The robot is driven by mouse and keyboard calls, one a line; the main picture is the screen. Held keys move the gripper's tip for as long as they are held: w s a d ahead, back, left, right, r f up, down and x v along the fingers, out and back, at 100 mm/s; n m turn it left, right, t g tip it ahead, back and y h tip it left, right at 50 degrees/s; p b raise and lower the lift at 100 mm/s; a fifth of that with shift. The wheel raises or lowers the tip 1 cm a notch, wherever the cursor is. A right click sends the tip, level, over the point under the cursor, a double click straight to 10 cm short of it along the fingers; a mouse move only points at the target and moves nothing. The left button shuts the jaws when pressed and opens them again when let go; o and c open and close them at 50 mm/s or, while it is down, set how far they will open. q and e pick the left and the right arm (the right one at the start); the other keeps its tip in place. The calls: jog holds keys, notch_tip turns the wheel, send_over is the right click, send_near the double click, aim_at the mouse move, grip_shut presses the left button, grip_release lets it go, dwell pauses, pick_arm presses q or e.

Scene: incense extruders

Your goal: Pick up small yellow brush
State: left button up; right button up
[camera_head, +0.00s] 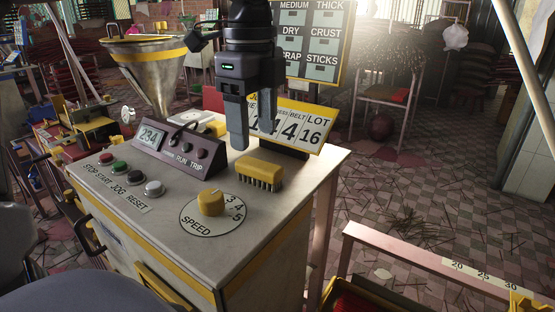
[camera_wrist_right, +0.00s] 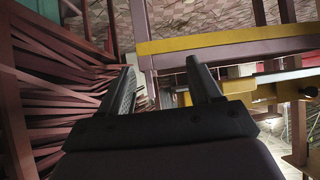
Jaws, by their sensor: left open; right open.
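A small yellow brush (camera_head: 258,172) lies bristles down on the grey top of the machine cabinet, near its right-hand part behind the speed knob. My left gripper (camera_head: 254,138) points down above and just behind the brush, with its two fingers apart and nothing between them. The left finger comes down close to the brush's left end; whether it touches cannot be told. My right gripper (camera_wrist_right: 165,85) shows only in the right wrist view, open and empty, away from the brush.
The cabinet top (camera_head: 185,240) also holds a yellow speed knob (camera_head: 211,202), push buttons (camera_head: 153,188), a display box (camera_head: 180,148) and a yellow-framed number sign (camera_head: 290,124). A metal funnel (camera_head: 155,70) stands behind. In the right wrist view, reddish-brown bars (camera_wrist_right: 60,85) and a yellow-striped beam (camera_wrist_right: 230,41) surround the gripper.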

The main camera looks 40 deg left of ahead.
aim_at(259, 164)
pick_arm(q)
jog(key=shift+d+f+p, duration=0.15)
jog(key=shift+d+f, duration=0.05)
jog(key=shift+f, duration=1.55)
jog(key=shift+d+f+p, duration=0.15)
jog(key=shift+f, duration=1.6)
jog(key=c, duration=1)
